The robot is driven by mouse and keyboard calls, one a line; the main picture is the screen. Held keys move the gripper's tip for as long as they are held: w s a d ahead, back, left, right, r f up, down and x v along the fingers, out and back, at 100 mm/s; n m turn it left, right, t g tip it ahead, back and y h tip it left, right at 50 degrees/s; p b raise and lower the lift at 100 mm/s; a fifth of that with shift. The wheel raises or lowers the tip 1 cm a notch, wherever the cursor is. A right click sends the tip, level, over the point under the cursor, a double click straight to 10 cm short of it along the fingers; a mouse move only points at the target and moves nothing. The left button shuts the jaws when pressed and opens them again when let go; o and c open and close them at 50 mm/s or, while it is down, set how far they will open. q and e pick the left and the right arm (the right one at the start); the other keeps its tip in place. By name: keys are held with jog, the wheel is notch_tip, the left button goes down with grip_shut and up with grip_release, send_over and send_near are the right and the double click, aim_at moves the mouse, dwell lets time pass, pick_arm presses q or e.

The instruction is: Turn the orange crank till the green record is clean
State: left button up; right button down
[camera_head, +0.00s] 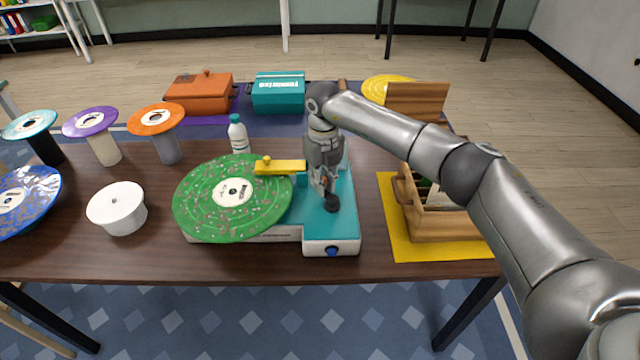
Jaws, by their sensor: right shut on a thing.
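The green record (188,208) lies flat on a white and teal cleaning machine (344,220) on the table. Pale specks of dirt are spread over the record. A yellow arm (285,167) reaches over the record's upper right edge. My right gripper (328,190) points down over the teal top of the machine, shut on the orange crank, which it almost wholly hides. A dark round part shows just under the fingertips. My left gripper is not in view.
A bottle (238,135) stands behind the green record. A wooden box (440,222) sits on a yellow mat (402,245) at the right.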

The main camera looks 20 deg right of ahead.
jog(key=m, duration=0.1)
jog(key=d+m, duration=0.1)
jog(key=m, duration=0.1)
jog(key=shift+w+r, duration=0.15)
jog(key=m, duration=0.1)
jog(key=d+m+p, duration=0.1)
jog(key=m, duration=0.1)
jog(key=shift+d+m, duration=0.15)
jog(key=shift+m, duration=0.15)
jog(key=m, duration=0.2)
jog(key=d+m+p, duration=0.1)
jog(key=shift+s, duration=0.25)
jog(key=shift+s+d+m+p, duration=0.2)
jog(key=shift+m+p, duration=0.15)
jog(key=shift+m, duration=0.4)
jog(key=shift+s+d+m+p, duration=0.15)
jog(key=shift+m+p, duration=0.15)
jog(key=shift+m, duration=0.45)
jog(key=c, duration=1.4)
grip_release()
notch_tip(320, 180, up, 12)
jog(key=shift+f, duration=0.1)
